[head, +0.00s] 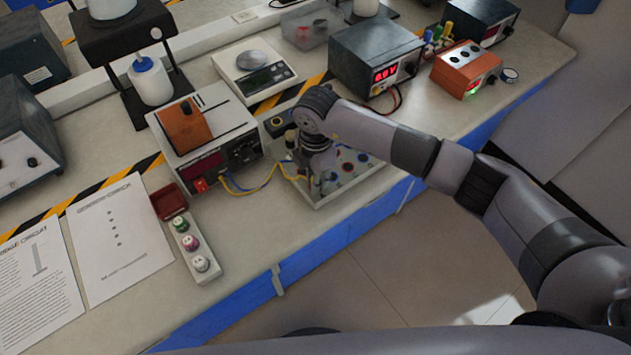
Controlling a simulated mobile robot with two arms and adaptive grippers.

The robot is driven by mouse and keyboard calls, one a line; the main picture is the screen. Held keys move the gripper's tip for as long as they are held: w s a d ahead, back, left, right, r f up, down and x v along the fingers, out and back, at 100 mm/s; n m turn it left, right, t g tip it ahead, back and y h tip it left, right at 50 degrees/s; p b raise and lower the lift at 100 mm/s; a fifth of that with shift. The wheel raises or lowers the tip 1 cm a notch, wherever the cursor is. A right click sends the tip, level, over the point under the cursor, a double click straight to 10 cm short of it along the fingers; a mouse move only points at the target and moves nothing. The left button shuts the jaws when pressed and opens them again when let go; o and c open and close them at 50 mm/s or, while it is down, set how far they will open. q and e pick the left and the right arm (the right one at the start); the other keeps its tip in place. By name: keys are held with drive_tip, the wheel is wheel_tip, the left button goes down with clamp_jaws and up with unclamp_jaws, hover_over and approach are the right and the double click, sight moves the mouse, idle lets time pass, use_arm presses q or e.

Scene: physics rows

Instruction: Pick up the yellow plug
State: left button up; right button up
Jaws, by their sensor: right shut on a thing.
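A yellow lead (292,176) runs from the front of the power unit (219,164) to my right gripper (316,184). My right gripper points down over the near left part of a pale board (350,184) with coloured round sockets. Its jaws are shut on the yellow plug at the lead's end, which the fingers mostly hide. I cannot tell whether the plug touches the board. My left gripper is not in view.
Paper sheets (119,241) lie further left. A scale (255,75), a meter box (373,57) and an orange box (465,69) stand behind.

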clamp_jaws()
drive_tip(key=shift+r, duration=0.5)
wheel_tip(320, 180, up, 19)
drive_tip(key=b, duration=0.3)
